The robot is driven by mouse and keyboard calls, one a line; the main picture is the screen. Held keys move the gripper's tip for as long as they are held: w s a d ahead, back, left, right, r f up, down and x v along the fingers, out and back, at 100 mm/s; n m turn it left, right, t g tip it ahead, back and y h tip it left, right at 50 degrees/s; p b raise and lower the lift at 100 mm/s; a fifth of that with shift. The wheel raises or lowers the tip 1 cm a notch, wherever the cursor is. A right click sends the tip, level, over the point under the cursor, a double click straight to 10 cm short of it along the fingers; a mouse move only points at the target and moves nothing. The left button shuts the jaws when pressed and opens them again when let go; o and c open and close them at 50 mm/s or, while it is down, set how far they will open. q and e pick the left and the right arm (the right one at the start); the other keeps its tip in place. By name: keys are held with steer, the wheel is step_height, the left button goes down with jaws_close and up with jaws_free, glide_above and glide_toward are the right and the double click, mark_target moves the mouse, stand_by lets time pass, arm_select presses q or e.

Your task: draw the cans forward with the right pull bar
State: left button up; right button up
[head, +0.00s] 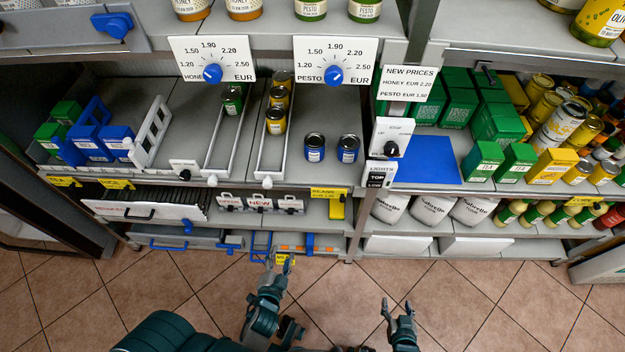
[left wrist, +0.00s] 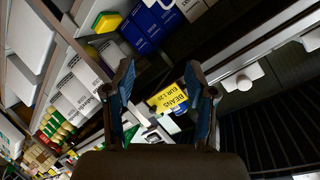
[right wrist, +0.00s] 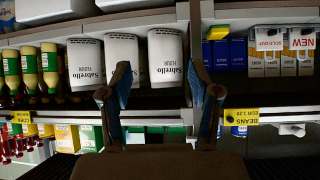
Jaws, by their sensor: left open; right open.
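The right pull bar (head: 267,182) is a narrow white frame with a pale knob at the front edge of the middle shelf. Yellow-labelled cans (head: 275,121) stand in a row along it. Two blue cans (head: 315,148) stand to its right. My left gripper (head: 281,262) is open and empty, low in front of the bottom shelf. My right gripper (head: 396,306) is open and empty over the floor to the right, apart from the shelves.
A yellow beans label (left wrist: 168,100) shows between my left fingers in the left wrist view. Flour bags (right wrist: 122,60) face my right gripper. A blue mat (head: 427,160) lies right of the shelf post. The tiled floor in front is clear.

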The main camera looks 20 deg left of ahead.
arm_select(q)
steer(key=a+r+m+t+y+b, duration=0.2)
steer(key=a+r+t+y+b, duration=0.15)
steer(key=r, duration=0.95)
steer(key=p, duration=0.3)
glide_toward(268, 187)
steer(key=x, duration=0.3)
steer(key=shift+h, duration=0.35)
steer(key=x, duration=0.7)
steer(key=shift+w+a+r+b, duration=0.1)
steer(key=shift+w+a+b, duration=0.2)
steer(key=shift+b, duration=0.1)
arm_select(e)
step_height(268, 187, up, 8)
steer(key=shift+s+d+r+t, duration=0.2)
steer(key=shift+s+t, duration=0.1)
steer(key=shift+t, duration=0.1)
arm_select(q)
steer(key=shift+d, duration=0.1)
jaws_close()
